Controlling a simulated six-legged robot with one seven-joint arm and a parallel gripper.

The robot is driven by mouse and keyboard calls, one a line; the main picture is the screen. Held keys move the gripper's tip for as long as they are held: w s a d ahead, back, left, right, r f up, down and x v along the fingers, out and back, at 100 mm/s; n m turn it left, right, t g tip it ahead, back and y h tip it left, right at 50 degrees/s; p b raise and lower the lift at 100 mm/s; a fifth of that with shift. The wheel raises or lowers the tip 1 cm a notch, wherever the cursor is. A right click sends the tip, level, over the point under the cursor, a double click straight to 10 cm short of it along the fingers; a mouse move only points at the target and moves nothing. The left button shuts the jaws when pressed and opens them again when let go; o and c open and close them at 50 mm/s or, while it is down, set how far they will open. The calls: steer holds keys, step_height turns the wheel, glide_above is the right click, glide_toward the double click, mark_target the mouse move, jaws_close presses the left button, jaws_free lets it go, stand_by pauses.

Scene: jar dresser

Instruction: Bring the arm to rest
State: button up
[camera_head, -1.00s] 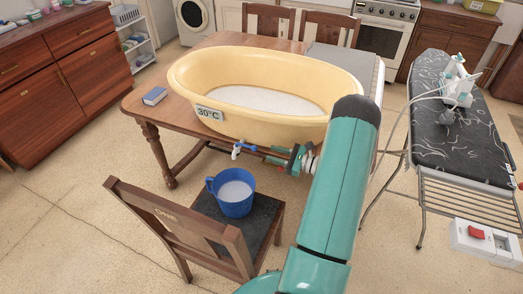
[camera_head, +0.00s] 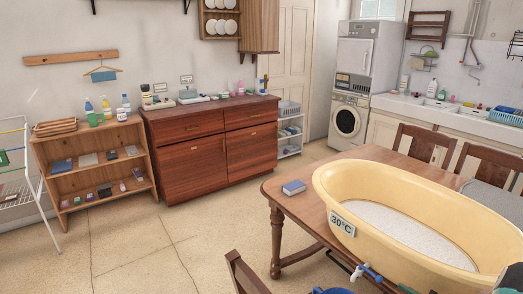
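Only a sliver of my teal arm (camera_head: 512,278) shows at the bottom right corner. A small teal piece (camera_head: 405,288) at the bottom edge, right of the tub's tap, may be part of my gripper. Most of it is cut off by the frame, so I cannot tell whether the fingers are open or shut, or whether they hold anything. The tap (camera_head: 366,271), with its blue handle, is below the front of the yellow tub (camera_head: 330,190). The tub stands on the wooden table (camera_head: 292,212), holds whitish contents and carries a 30°C label.
A blue book (camera_head: 293,187) lies on the table's left end. A chair back (camera_head: 245,275) and the rim of a blue jug (camera_head: 332,291) show at the bottom edge. A red-brown dresser (camera_head: 205,160) and an open shelf (camera_head: 95,170) line the wall. The floor at left is open.

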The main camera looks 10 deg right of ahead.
steer(key=a+r+n+g, duration=0.6)
steer(key=a+r+n, duration=0.15)
steer(key=a, duration=0.45)
steer(key=a+r+n+g, duration=0.6)
steer(key=a+r, duration=0.3)
steer(key=a, duration=0.3)
steer(key=s+a+r+n+t+h, duration=0.1)
steer(key=s+a+r+n+h, duration=0.3)
steer(key=s, duration=0.4)
steer(key=s+a+r+n+t+h, duration=0.1)
steer(key=s+a+r+n+h, duration=0.4)
steer(key=s+a+r+n, duration=0.2)
steer(key=shift+s+n+t, duration=0.3)
steer(key=shift+s+n, duration=0.25)
steer(key=shift+n, duration=0.6)
steer(key=shift+d, duration=0.1)
